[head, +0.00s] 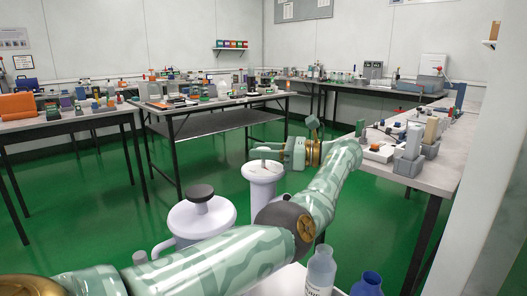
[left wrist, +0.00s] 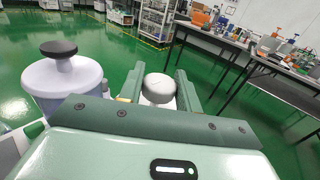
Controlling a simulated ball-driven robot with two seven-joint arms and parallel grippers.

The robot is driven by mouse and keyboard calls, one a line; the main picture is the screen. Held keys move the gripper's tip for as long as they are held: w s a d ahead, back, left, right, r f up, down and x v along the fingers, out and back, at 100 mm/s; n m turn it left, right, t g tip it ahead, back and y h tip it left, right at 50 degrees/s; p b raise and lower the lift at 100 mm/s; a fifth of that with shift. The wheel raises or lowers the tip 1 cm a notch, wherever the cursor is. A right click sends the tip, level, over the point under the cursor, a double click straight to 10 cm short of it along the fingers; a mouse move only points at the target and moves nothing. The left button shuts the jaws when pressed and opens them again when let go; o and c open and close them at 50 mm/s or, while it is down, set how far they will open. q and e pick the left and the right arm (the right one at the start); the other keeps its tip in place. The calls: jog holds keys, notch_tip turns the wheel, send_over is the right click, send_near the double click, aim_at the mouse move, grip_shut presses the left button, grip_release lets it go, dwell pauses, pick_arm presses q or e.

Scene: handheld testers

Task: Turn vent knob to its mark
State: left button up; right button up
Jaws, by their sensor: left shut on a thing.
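My left gripper (head: 268,152) reaches over a white cylindrical post (head: 262,192) with a wider top, in the middle of the head view. In the left wrist view the two green fingers of my left gripper (left wrist: 158,90) stand on either side of a pale, round-topped vent knob (left wrist: 158,87). The gripper is shut on this knob. The fingers and palm hide its sides, and I see no mark near it. My right gripper is not in view.
A white vessel (head: 190,222) with a black-capped stem stands left of the post; it also shows in the left wrist view (left wrist: 60,85). Two bottles (head: 320,272) (head: 367,284) stand at the front. Cluttered benches (head: 215,110) line the room.

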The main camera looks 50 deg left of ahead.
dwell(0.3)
pick_arm(q)
jog(key=o, duration=0.9)
jog(key=shift+w, duration=0.1)
jog(key=shift+o, duration=0.2)
